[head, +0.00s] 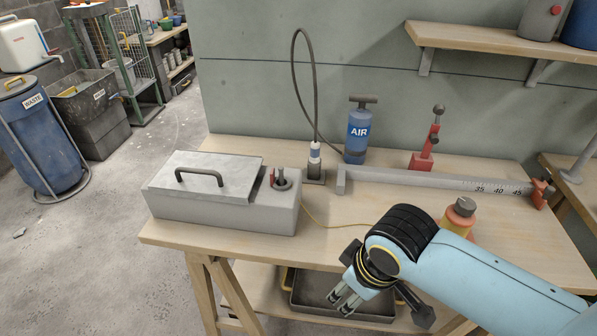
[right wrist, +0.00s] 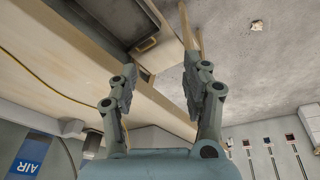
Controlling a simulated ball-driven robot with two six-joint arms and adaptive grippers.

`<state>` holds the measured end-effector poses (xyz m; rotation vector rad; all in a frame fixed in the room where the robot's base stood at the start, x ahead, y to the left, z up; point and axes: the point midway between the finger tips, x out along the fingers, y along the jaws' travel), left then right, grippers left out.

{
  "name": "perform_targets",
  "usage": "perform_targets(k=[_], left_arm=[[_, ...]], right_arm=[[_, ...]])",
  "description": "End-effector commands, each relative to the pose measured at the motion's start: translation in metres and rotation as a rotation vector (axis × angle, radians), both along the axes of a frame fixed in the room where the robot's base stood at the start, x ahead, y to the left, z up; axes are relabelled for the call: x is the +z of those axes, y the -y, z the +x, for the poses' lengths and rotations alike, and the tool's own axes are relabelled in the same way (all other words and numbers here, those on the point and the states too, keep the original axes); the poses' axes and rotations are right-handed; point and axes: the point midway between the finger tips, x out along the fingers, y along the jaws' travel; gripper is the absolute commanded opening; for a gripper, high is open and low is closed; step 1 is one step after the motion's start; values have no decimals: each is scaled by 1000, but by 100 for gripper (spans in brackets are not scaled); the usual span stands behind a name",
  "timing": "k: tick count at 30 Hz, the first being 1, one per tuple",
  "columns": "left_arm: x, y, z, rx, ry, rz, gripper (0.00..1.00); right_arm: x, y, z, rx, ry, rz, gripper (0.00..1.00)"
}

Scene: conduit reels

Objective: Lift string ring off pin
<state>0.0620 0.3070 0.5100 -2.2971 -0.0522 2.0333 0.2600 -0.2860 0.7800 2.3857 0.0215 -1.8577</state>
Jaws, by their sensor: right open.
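A thin yellow string (head: 325,222) lies on the table, running right from the grey box (head: 225,217) towards my right arm; it also shows as a yellow curve in the right wrist view (right wrist: 45,88). A short grey pin (head: 281,174) stands in a round opening at the right end of the box, with a small red part (head: 272,180) beside it. I cannot make out a ring there. My right gripper (head: 343,302) is open and empty, past the table's front edge, right of and nearer than the box. Its two fingers stand apart in the right wrist view (right wrist: 160,80). My left gripper is not in view.
Behind the box a dark looped hose (head: 294,75) rises from a fitting (head: 314,160).

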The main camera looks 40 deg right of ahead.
Motion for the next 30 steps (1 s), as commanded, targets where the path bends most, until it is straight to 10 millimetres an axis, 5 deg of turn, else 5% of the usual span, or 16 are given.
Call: perform_targets(k=[9, 15, 18, 21, 30], left_arm=[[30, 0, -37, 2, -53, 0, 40], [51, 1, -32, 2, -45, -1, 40], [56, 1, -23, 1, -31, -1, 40], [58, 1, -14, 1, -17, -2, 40], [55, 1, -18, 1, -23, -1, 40]], right_arm=[[88, 21, 114, 290, 39, 74, 48], [173, 40, 181, 512, 79, 115, 48], [203, 46, 199, 590, 95, 129, 48], [208, 46, 207, 623, 102, 139, 48], [167, 35, 221, 628, 103, 140, 48]])
